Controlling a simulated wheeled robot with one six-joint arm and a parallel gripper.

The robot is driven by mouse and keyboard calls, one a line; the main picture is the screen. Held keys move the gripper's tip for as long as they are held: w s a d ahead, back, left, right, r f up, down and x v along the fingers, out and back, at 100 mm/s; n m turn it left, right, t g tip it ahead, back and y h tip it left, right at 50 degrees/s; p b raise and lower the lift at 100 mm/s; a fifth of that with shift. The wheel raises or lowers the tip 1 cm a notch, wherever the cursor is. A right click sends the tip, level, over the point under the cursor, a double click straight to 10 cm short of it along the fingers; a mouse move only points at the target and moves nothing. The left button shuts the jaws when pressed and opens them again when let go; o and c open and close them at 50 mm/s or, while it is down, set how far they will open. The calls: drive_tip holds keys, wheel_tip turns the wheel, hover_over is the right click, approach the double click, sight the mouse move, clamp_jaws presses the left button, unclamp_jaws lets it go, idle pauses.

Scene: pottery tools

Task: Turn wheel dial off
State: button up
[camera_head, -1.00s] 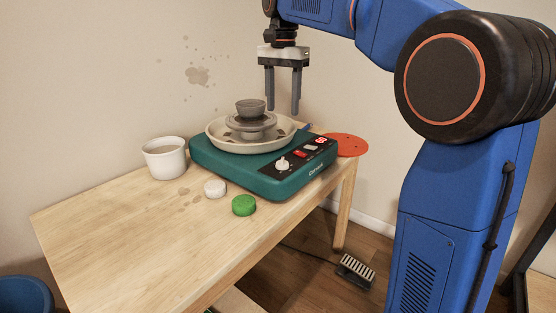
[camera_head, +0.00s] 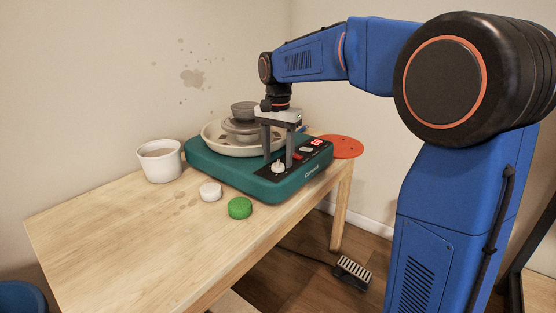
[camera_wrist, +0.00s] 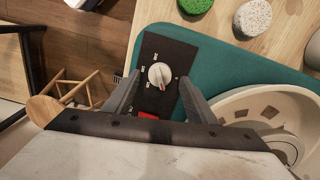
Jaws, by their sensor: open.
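The wheel dial (camera_head: 278,168) is a round white knob on the black panel of the green pottery wheel (camera_head: 225,176). It also shows in the wrist view (camera_wrist: 159,75), with a reddish pointer mark near its centre. My gripper (camera_head: 279,160) is open, pointing down over the panel. In the wrist view its fingers (camera_wrist: 159,80) appear on either side of the dial, with gaps showing. I cannot tell how far above the panel the tips are.
A pale basin (camera_head: 211,139) with a grey pot (camera_head: 243,110) sits on the wheel. A white cup (camera_head: 159,163), a white sponge (camera_head: 210,192) and a green sponge (camera_head: 240,208) are on the table (camera_head: 130,235). An orange disc (camera_head: 343,147) lies behind the wheel. The table's front is clear.

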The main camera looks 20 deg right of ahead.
drive_tip(key=shift+f, duration=0.85)
drive_tip(key=c, duration=1)
drive_tip(key=shift+c, duration=0.2)
drive_tip(key=shift+n, duration=0.3)
drive_tip(key=n, duration=1.1)
drive_tip(key=shift+n, duration=0.5)
